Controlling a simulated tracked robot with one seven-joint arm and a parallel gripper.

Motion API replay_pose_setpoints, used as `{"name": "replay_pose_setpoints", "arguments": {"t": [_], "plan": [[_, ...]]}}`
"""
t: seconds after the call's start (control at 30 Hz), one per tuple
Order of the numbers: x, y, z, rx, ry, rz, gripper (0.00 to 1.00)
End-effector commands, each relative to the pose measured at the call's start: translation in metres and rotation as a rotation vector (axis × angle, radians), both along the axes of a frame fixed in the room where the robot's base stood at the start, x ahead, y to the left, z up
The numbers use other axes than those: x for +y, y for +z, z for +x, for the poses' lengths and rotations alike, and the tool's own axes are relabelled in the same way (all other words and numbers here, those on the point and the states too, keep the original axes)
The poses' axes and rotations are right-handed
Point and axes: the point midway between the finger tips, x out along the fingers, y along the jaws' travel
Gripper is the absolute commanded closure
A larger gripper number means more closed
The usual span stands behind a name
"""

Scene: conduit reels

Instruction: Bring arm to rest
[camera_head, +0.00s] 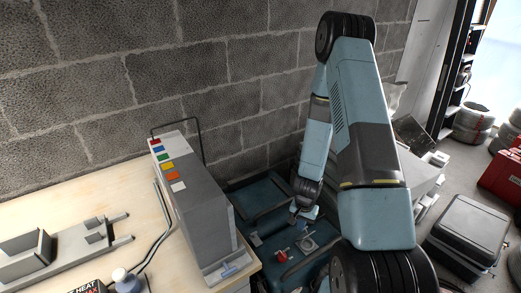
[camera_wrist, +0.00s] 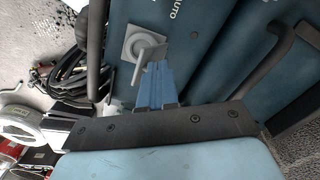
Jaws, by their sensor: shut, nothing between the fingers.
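My arm reaches down in the head view from the upper middle to my gripper (camera_head: 296,216), which is small and dark there. In the wrist view my gripper (camera_wrist: 156,68) shows as blue fingers held together, with nothing between them. The fingertips lie close to a grey switch (camera_wrist: 144,44) on a square plate, set in a dark blue panel (camera_wrist: 195,75). I cannot tell whether they touch the switch. The blue panel also shows in the head view (camera_head: 262,197), below and around my gripper, with a red-handled switch (camera_head: 282,255) on it.
A grey box with coloured labels (camera_head: 195,205) stands on the wooden bench (camera_head: 60,215) at left. A block wall (camera_head: 180,70) stands behind. Black cables (camera_wrist: 72,75) lie left of the panel.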

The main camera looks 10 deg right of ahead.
Motion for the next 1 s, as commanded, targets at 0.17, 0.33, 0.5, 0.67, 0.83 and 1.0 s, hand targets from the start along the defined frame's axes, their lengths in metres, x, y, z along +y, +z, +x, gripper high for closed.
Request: {"name": "replay_pose_setpoints", "arguments": {"t": [0.17, 0.33, 0.5, 0.67, 0.83, 1.0], "plan": [[0.001, 0.011, 0.007, -0.016, 0.011, 0.004, 1.00], [0.004, 0.049, 0.025, -0.058, 0.049, 0.020, 1.00], [0.010, 0.095, 0.041, -0.103, 0.099, 0.036, 1.00], [0.016, 0.139, 0.051, -0.143, 0.149, 0.047, 1.00], [0.022, 0.185, 0.056, -0.183, 0.202, 0.053, 1.00], [0.028, 0.231, 0.056, -0.220, 0.256, 0.054, 1.00]]}}
